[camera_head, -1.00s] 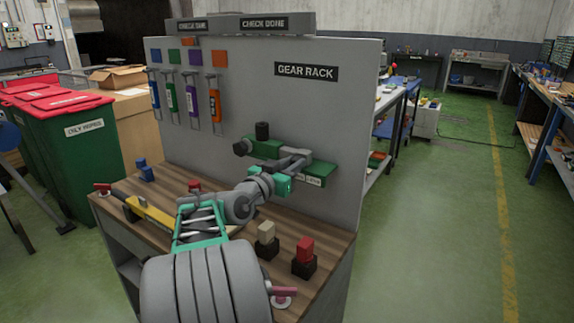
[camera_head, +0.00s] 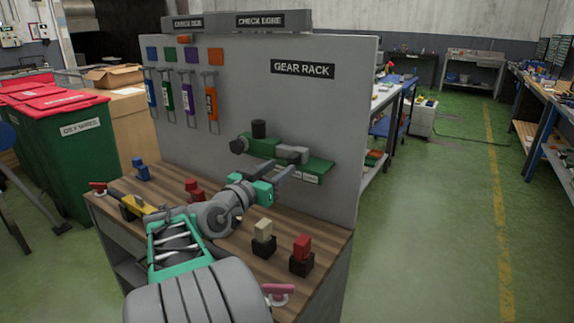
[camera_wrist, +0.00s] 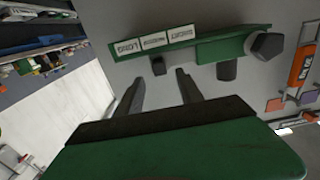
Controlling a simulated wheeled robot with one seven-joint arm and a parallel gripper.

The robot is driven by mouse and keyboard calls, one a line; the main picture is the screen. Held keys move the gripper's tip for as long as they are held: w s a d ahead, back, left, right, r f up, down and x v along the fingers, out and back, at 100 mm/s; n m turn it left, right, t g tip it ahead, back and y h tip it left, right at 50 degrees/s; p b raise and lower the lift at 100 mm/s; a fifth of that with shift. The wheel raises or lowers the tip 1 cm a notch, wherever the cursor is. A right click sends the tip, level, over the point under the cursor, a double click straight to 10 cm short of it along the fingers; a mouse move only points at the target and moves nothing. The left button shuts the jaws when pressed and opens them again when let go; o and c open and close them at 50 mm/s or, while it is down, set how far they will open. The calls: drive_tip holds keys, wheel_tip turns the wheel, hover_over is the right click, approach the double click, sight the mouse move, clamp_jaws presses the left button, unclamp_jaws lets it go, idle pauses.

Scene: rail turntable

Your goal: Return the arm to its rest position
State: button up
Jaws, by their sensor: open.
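My gripper (camera_head: 279,172) is open and empty, in front of the grey panel marked GEAR RACK.
The bench top (camera_head: 225,260) bears a beige block (camera_head: 263,230), a red block (camera_head: 302,246) on dark bases, and a blue block (camera_head: 141,167). Coloured tagged tools (camera_head: 211,103) hang at the panel's left. A green bin (camera_head: 75,150) stands left.

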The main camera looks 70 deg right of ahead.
drive_tip(key=shift+w+a, duration=0.15)
drive_tip(key=shift+a, duration=0.85)
